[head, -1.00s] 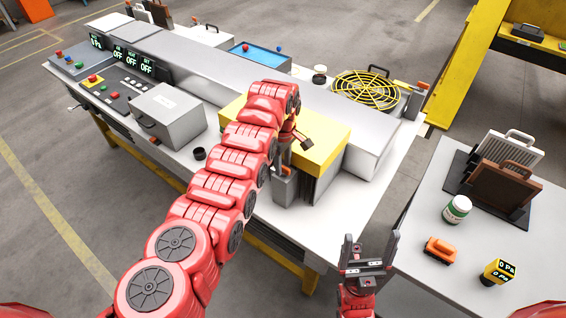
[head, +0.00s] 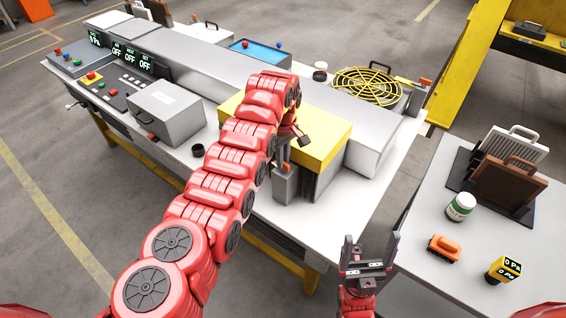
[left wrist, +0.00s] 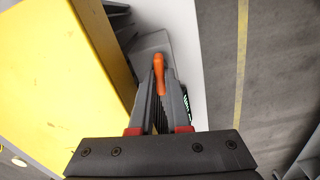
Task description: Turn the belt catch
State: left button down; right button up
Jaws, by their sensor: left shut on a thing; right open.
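The belt catch shows in the left wrist view as an orange lever (left wrist: 158,72) between the two fingers of my left gripper (left wrist: 160,88). My left gripper is shut on this lever. In the head view my left gripper (head: 283,158) is beside the front of the yellow-topped housing (head: 325,148), just above a small grey block (head: 285,188). My red left wrist and forearm hide most of the lever there. My right gripper (head: 367,252) is open and empty, fingers pointing up, in front of the gap between the two tables.
A grey box (head: 168,115) stands left of my left arm on the long bench (head: 350,195). A yellow round guard (head: 367,87) is at its right end. The right table (head: 430,285) holds a jar (head: 460,207), an orange part (head: 443,248) and a pressure gauge (head: 503,269).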

pick_arm(q)
jog(key=m+b, duration=0.3)
jog(key=b, duration=0.1)
jog(key=m+b, duration=0.2)
jog(key=shift+f+m, duration=0.25)
jog(key=shift+m, duration=0.05)
jog(key=shift+r+m+b, duration=0.1)
jog(key=shift+m+b, duration=0.45)
jog(key=shift+m, duration=0.35)
jog(key=shift+m+b, duration=0.3)
jog(key=shift+m, duration=0.6)
jog(key=shift+r+m, duration=0.1)
jog(key=shift+m, duration=0.8)
jog(key=m, duration=0.4)
jog(key=shift+m, duration=0.4)
jog(key=c, duration=0.9)
grip_release()
jog(key=shift+r, duration=0.1)
